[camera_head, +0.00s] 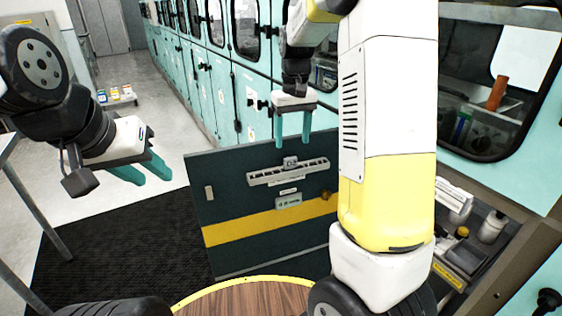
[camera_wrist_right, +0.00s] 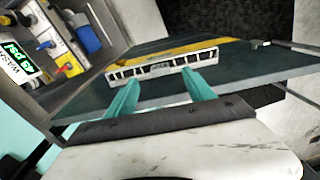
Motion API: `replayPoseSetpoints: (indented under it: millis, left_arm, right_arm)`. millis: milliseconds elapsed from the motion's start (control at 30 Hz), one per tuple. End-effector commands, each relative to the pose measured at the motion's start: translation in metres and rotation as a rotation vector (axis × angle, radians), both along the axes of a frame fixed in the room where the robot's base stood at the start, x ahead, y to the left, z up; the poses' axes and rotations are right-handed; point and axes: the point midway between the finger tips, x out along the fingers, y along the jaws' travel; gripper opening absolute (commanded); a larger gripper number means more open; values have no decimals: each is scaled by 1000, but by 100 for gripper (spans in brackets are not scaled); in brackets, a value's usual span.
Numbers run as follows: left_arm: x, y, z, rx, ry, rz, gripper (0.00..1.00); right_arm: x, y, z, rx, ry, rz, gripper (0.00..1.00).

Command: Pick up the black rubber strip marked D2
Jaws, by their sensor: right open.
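I cannot make out a black rubber strip marked D2 for certain. A pale slotted rail (camera_head: 288,172) is on a dark green panel (camera_head: 230,185), with a small grey tag (camera_head: 290,162) at its upper edge whose marking is too small to read surely. My right gripper (camera_head: 292,142) is open and empty, just above the tag and rail, pointing down. The right wrist view shows the rail (camera_wrist_right: 165,65) just beyond the open fingertips (camera_wrist_right: 162,80). My left gripper (camera_head: 148,176) is open and empty at the left, away from the panel.
The panel carries a yellow stripe (camera_head: 230,232), a small grey plate (camera_head: 288,201) and a round knob (camera_head: 327,195). Teal cabinets (camera_head: 225,100) stand behind. A black mat (camera_head: 120,245) covers the floor at left.

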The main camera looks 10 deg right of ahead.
Motion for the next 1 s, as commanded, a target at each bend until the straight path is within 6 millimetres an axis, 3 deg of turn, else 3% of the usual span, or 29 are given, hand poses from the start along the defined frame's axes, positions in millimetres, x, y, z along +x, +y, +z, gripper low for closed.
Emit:
replayPoseSetpoints:
  millis: [633,967,1000]
  left_arm:
    - [0,0,0,0,0,0,36]
    - [0,0,0,0,0,0,36]
    - [0,0,0,0,0,0,36]
  right_arm:
    - [10,2,-78,-16,17,6,62]
    - [10,1,-84,-16,14,6,62]
    - [10,1,-84,-16,14,6,54]
